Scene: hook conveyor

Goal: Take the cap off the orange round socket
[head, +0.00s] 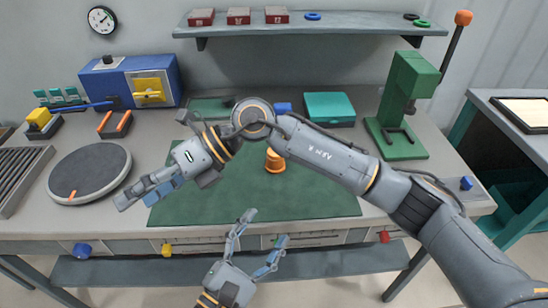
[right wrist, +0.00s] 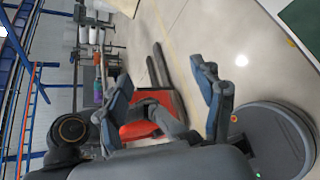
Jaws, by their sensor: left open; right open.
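An orange round piece (head: 275,160), seemingly the socket, stands on the green mat (head: 300,196), just below my right arm's elbow. It is small, and I cannot tell cap from socket. My right gripper (head: 136,200) is open and empty over the mat's left edge, beside the round grey turntable. Its open fingers also show in the right wrist view (right wrist: 168,95), with nothing between them. My left gripper (head: 266,227) is open and empty at the table's front edge, below the orange piece and apart from it.
The grey turntable (head: 92,172) lies at left, with a blue box (head: 105,82) behind it. A green press (head: 402,110) and teal box (head: 330,107) stand at right and back. A shelf (head: 340,27) hangs above. The front right of the mat is clear.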

